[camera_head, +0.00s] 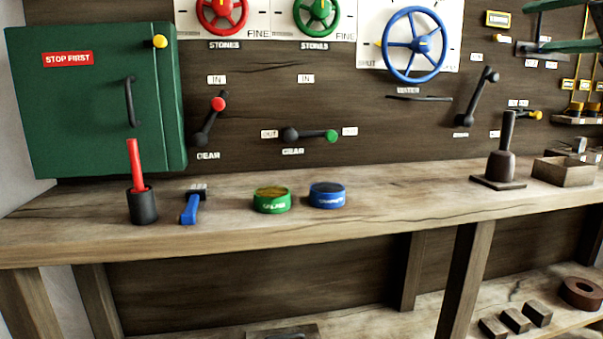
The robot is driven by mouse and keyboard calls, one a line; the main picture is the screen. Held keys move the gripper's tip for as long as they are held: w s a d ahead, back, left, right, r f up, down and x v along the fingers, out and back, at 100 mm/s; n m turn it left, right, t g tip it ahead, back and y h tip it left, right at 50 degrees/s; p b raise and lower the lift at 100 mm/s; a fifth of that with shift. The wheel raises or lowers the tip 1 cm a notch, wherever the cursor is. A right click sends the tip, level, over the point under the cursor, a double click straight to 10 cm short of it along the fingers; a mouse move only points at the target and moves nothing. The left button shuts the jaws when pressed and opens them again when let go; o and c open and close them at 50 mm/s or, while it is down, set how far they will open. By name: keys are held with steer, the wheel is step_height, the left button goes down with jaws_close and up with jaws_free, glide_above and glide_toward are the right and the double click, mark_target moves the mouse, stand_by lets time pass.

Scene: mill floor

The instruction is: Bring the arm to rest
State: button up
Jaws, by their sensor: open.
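Neither my gripper nor any part that I can surely call my arm shows in the head view. The gripper's position and what, if anything, is between its fingers cannot be seen. The wooden workbench (330,231) runs across the picture, with no arm over it.
A green cabinet (80,100) stands shut at left. A red-handled tool in a black cup (143,206), blue brush (192,206), green tin (272,200) and blue tin (328,197) stand on the bench. A blue wheel (413,45) and levers are on the wall. Centre-right bench is clear.

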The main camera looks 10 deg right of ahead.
steer(key=w+a+f+n+g+y, duration=0.2)
steer(key=w+a+f+n+g, duration=0.15)
steer(key=a+f, duration=0.75)
steer(key=w+a+f+n+g+y, duration=0.2)
steer(key=a+f+g, duration=0.35)
steer(key=a, duration=0.95)
steer(key=s+a+f+n+g+h, duration=0.15)
steer(key=s+a+f, duration=0.25)
steer(key=f, duration=0.5)
steer(key=s+a+f+g, duration=0.25)
steer(key=a+f, duration=0.25)
steer(key=f, duration=0.4)
steer(key=s+d+f+g+h, duration=0.1)
steer(key=s+f+g+h, duration=0.1)
steer(key=s+f, duration=1)
steer(key=s+d+f+g+h, duration=0.1)
steer(key=s+f+g, duration=0.3)
steer(key=s+f, duration=0.9)
steer(key=shift+s+d+f+n+g+h, duration=0.3)
steer(key=shift+g+h, duration=0.1)
steer(key=shift+h, duration=0.25)
steer(key=shift+w+r, duration=0.1)
